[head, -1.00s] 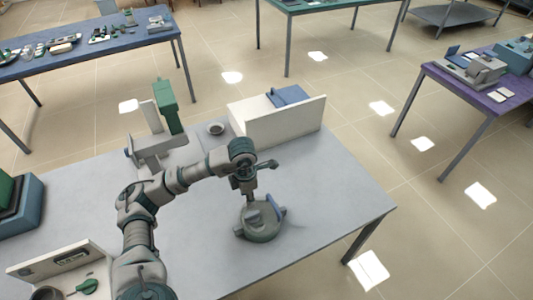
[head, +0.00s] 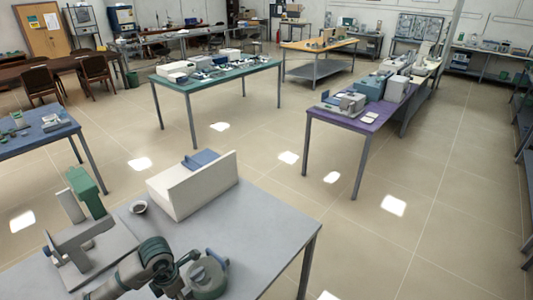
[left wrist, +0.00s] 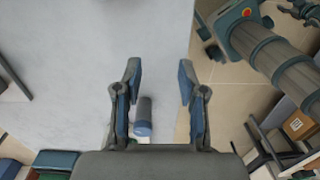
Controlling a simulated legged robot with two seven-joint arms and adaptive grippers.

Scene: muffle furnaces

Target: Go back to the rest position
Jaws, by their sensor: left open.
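My left arm comes in at the bottom left of the head view, over the grey table (head: 255,215). Its gripper (head: 188,258) is beside and partly in front of a round grey-green device (head: 208,278). I cannot tell whether they touch. In the left wrist view the left gripper (left wrist: 158,80) is open, its two fingers wide apart. A small grey cylinder with a blue end (left wrist: 143,117) shows between the fingers, apart from them. Nothing is held. My right gripper is not seen in the head view.
On the grey table stand a white box with a blue part (head: 190,188), a small bowl (head: 139,207) and a grey-green stand (head: 86,190). A green table (head: 215,75) and a purple table (head: 352,122) are farther off. The floor between is clear.

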